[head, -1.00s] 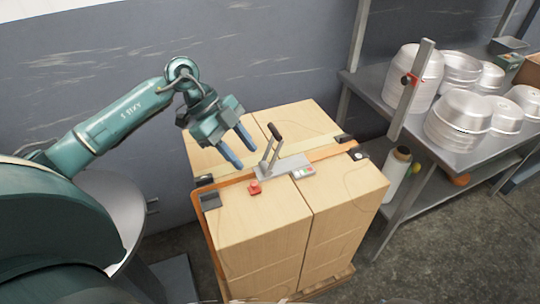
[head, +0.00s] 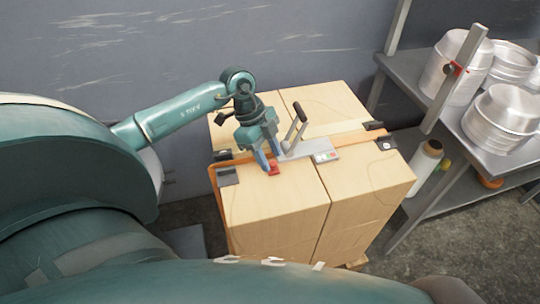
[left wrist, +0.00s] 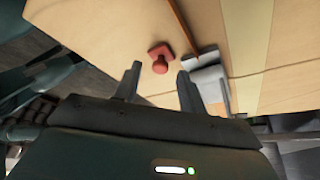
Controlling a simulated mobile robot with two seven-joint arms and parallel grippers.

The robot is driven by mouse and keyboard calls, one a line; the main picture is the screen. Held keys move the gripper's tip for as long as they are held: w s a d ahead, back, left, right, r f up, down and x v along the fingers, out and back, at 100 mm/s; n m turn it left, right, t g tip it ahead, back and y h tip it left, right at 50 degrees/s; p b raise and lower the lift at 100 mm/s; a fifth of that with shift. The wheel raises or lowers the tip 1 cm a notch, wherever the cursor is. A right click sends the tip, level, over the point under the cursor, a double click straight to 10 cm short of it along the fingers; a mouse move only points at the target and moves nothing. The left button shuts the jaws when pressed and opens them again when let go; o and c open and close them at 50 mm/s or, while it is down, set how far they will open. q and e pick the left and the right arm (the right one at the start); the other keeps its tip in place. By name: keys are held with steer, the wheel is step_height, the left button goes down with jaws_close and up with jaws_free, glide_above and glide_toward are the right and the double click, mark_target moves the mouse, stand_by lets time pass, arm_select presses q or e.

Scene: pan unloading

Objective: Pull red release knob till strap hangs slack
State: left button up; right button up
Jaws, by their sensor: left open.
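The red release knob (head: 274,169) sits on the near left end of the grey strap tensioner (head: 312,149), on top of the cartons. My left gripper (head: 269,162) points down at it with jaws open. In the left wrist view the knob (left wrist: 160,61) shows between and just beyond the two fingertips; I cannot tell whether they touch it. The orange strap (head: 353,136) lies flat across the carton tops and runs down the left side. The tensioner's black-tipped lever (head: 299,117) stands up just right of my gripper. My right gripper is not in view.
The cartons (head: 270,215) stand on a pallet near the grey wall. Dark corner protectors (head: 228,176) sit under the strap at the edges. A metal shelf (head: 465,140) with aluminium pans (head: 499,115) stands at the right. Floor is clear in front of the shelf.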

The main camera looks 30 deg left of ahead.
arm_select(q)
steer(key=shift+d+f, duration=0.2)
steer(key=shift+f, duration=0.25)
steer(key=shift+c, duration=0.2)
jaws_close()
steer(key=shift+r, duration=0.1)
